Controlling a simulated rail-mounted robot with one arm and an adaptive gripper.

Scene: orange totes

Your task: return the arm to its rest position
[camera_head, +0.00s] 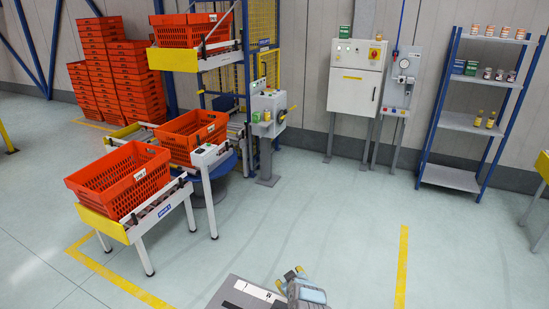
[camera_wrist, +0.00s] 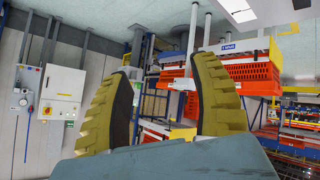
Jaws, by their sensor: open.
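My gripper shows in the wrist view (camera_wrist: 165,105) with its two yellow ribbed fingers spread wide apart. It is open, with nothing between the fingers. In the head view part of my arm's end, with a small yellow piece (camera_head: 291,276), shows at the bottom centre above the floor. The fingertips are hard to make out there. The wrist view is upside down, with the floor at the top, and looks out across the room to the totes and cabinets. No object touches the fingers.
An orange tote (camera_head: 118,180) sits on a roller stand at left, with another tote (camera_head: 191,135) behind it and one tote (camera_head: 190,30) higher up. Tote stacks (camera_head: 108,68) stand at the back. A cabinet (camera_head: 355,77) and a shelf rack (camera_head: 463,121) line the wall. The central floor is clear.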

